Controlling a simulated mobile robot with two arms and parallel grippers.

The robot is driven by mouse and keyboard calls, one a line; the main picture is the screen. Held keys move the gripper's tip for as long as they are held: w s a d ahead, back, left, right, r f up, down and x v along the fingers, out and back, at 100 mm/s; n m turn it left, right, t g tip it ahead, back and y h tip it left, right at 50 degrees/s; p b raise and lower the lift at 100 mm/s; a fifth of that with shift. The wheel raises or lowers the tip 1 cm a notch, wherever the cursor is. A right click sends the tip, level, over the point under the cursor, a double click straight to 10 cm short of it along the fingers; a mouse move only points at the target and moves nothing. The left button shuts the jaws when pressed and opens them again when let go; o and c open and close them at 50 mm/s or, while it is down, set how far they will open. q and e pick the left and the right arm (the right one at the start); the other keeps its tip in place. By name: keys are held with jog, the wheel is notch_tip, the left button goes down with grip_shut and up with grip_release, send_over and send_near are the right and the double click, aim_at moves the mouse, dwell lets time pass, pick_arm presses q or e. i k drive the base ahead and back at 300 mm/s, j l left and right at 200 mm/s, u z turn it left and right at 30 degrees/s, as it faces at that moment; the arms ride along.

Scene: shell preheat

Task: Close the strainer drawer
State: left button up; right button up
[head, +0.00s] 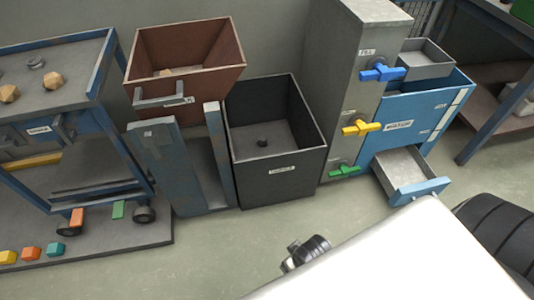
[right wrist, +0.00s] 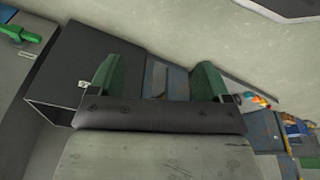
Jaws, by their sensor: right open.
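The blue cabinet (head: 420,108) stands at the right in the head view, with a label too small to read surely. A grey drawer with a blue front (head: 412,188) sticks out open at its foot, empty inside; I take it as the strainer drawer. My right gripper (right wrist: 157,82) shows in the right wrist view with two green fingers spread apart and nothing held between them. It points towards the floor area by the dark bin, and the drawer is not visible there. My white arm covers the bottom right of the head view. My left gripper is not in view.
A grey column with blue, yellow and green valve handles (head: 344,171) stands left of the cabinet. The dark bin (head: 278,180), a brown hopper on a stand (head: 188,92) and a blue cart (head: 120,130) follow leftward.

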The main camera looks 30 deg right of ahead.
aim_at(405, 175)
jog(key=l+z, duration=0.1)
jog(key=z, duration=2.3)
